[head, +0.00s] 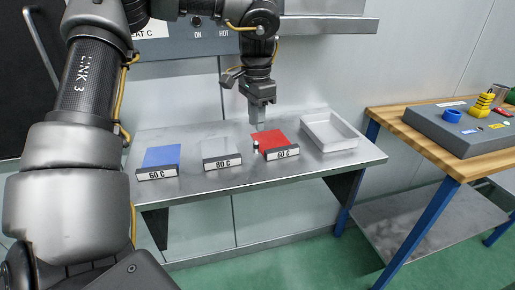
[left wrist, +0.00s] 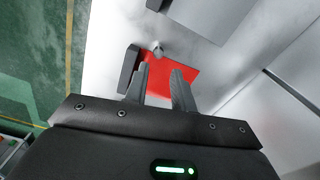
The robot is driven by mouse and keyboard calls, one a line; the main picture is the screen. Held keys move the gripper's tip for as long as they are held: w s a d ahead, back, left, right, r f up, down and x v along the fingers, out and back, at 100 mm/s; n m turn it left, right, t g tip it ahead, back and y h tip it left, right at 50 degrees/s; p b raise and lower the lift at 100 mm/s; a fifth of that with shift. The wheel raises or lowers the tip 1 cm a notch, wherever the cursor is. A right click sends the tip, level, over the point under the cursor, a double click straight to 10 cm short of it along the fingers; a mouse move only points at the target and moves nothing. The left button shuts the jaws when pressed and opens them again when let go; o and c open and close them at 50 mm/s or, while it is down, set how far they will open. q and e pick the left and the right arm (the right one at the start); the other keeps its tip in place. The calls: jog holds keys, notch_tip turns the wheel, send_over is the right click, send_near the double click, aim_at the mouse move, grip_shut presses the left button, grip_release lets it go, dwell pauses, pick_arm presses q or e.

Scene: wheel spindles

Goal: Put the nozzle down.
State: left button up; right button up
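A small grey metal nozzle (head: 256,146) stands upright at the left edge of the red pad (head: 270,138), near its front label block. In the left wrist view the nozzle (left wrist: 158,49) shows just beyond my fingertips, at the edge of the red pad (left wrist: 180,72). My left gripper (head: 258,121) points down above the back of the red pad. In the left wrist view my left gripper (left wrist: 161,68) has its two fingers apart, with nothing between them. The nozzle is clear of both fingers. My right gripper is not in view.
A blue pad (head: 161,156) and a grey pad (head: 216,149) with label blocks lie to the left on the metal bench (head: 195,184). A white tray (head: 329,133) stands at right. A wooden table (head: 405,130) carries a grey box (head: 455,128). A shelf hangs above.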

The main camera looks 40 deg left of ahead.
aim_at(256, 146)
pick_arm(q)
jog(key=shift+s+d+f, duration=0.1)
jog(key=shift+f, duration=1.6)
jog(key=shift+s+f, duration=0.1)
jog(key=shift+f, duration=1.6)
jog(key=shift+c, duration=0.3)
grip_shut()
